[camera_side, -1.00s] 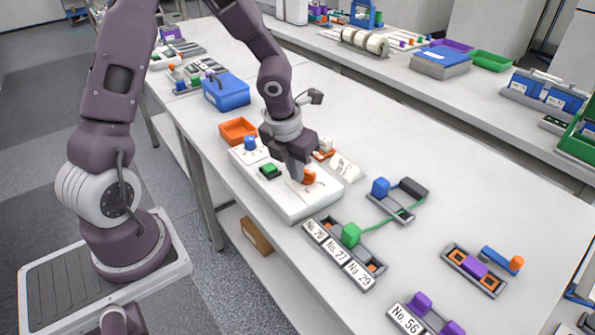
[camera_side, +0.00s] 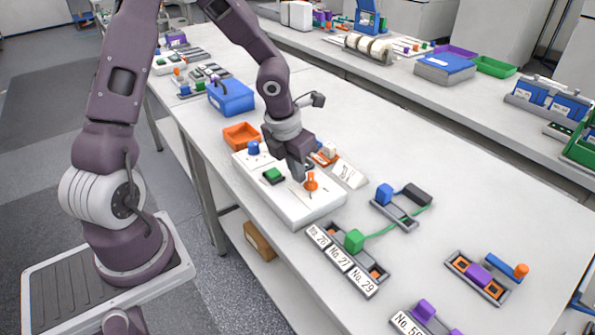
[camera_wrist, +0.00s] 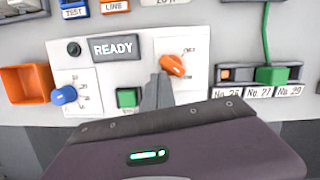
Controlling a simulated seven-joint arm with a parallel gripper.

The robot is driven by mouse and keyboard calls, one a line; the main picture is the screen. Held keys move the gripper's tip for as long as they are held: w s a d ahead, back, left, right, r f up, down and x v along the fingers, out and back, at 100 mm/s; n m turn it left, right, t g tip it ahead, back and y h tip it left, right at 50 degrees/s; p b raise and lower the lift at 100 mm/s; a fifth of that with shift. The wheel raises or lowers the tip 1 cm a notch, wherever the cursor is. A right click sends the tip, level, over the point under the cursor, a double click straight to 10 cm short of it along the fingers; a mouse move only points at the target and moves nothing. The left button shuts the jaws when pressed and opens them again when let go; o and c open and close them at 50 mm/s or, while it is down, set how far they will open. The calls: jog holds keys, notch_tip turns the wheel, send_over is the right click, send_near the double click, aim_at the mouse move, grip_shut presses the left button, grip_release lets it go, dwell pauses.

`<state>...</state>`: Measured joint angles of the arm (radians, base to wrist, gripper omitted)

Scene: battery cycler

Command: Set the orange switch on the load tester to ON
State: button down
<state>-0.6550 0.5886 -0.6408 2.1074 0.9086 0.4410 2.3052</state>
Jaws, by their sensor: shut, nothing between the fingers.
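The load tester is a white panel box (camera_side: 318,211) on the bench, with a display reading READY (camera_wrist: 114,46) in the wrist view. Its orange switch (camera_side: 311,182) stands at the right part of the panel; in the wrist view the orange switch (camera_wrist: 173,65) lies tilted, its long axis running from upper left to lower right, beside small labels too blurred to read. My gripper (camera_side: 300,178) is shut and empty. Its fingertips are just left of the orange switch, close to it; whether they touch cannot be told. In the wrist view the fingers (camera_wrist: 157,84) show below and left of the switch.
A green button (camera_wrist: 128,97) and a blue knob (camera_wrist: 64,95) sit on the same panel, left of the switch. An orange bin (camera_side: 241,135) stands behind the tester. A labelled rack (camera_side: 345,262) with a green plug (camera_side: 354,240) is to its right, with a green cable.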

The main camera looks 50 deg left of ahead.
jog(key=shift+d, duration=0.15)
jog(key=shift+w+d, duration=0.25)
jog(key=shift+d, duration=0.6)
jog(key=a+v, duration=0.1)
jog(key=v, duration=0.6)
jog(key=shift+s, duration=0.15)
jog(key=shift+s+a+r, duration=0.1)
jog(key=s+d+r, duration=0.1)
jog(key=s+r, duration=0.1)
jog(key=s, duration=0.3)
jog(key=shift+r, duration=0.4)
